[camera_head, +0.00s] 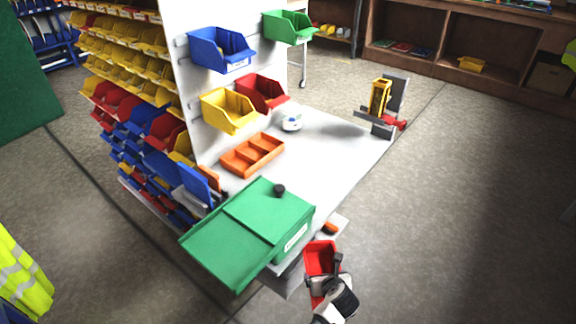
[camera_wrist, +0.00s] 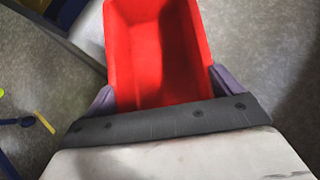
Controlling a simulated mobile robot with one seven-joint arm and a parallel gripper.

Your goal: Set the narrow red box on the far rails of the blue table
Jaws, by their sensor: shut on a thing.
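The narrow red box (camera_head: 320,256) is an open bin held out over the floor, past the front corner of the white workbench. In the wrist view the red box (camera_wrist: 160,45) fills the top middle, with its open, empty inside facing the camera. My gripper (camera_wrist: 165,90) is shut on it, one purple finger along each side wall. The gripper (camera_head: 327,278) also shows in the head view below the box. I cannot make out a blue table with rails for certain; a blue rack (camera_head: 45,38) stands at the far upper left.
The white workbench (camera_head: 335,150) carries a green case (camera_head: 265,215), an orange divided tray (camera_head: 252,155) and a small white round object (camera_head: 291,121). A panel with coloured bins stands behind it. A grey-and-yellow device (camera_head: 382,100) is at the bench's far end. Floor to the right is clear.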

